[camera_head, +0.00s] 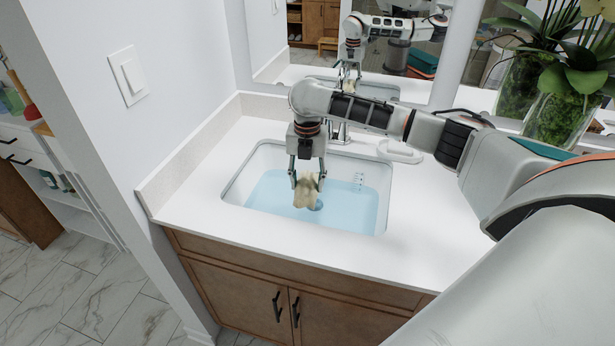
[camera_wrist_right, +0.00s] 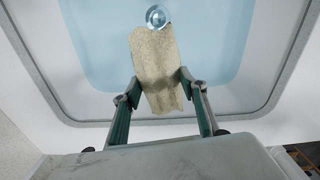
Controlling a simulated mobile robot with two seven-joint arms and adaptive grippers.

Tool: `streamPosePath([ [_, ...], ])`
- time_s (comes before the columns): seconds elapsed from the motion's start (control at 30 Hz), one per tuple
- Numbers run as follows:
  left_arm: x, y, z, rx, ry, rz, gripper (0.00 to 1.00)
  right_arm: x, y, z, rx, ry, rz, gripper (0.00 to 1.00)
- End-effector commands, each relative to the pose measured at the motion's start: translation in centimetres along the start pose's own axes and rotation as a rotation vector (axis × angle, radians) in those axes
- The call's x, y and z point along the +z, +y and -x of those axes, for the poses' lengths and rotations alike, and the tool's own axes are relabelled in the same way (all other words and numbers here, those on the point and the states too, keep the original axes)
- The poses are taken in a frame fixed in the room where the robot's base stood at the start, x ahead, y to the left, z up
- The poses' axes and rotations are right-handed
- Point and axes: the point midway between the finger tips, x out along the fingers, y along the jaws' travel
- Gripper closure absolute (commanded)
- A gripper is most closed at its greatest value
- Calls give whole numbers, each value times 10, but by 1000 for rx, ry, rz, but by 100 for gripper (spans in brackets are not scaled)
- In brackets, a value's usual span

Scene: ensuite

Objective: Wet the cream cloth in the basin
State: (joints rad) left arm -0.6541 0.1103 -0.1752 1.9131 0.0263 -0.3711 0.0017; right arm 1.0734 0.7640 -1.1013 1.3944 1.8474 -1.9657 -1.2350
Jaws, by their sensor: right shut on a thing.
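The cream cloth (camera_head: 305,190) hangs from my right gripper (camera_head: 307,178) over the basin (camera_head: 233,187). The gripper points down and is shut on the cloth's upper part. In the right wrist view the cloth (camera_wrist_right: 155,62) is pinched between the two fingertips (camera_wrist_right: 157,90), with its far end near the round drain (camera_wrist_right: 157,16). The basin holds pale blue water (camera_head: 270,200). I cannot tell whether the cloth's lower end touches the water. My left gripper is not in view.
A faucet (camera_head: 341,131) stands behind the basin, partly hidden by my right arm. A white dish (camera_head: 400,152) sits on the counter (camera_head: 190,190) to the right. Glass vases with plants (camera_head: 565,115) stand at the back right. A mirror (camera_head: 400,60) is behind.

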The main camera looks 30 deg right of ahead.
Motion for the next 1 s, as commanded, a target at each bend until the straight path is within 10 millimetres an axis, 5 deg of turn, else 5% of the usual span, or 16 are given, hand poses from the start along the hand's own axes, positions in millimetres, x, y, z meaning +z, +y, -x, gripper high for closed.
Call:
streamPosePath([
  [0.37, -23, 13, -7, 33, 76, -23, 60, -1, -1, -36, -3, 3, -1, 75],
  [1.0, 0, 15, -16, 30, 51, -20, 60, -1, -1, -94, -3, 2, -1, 75],
])
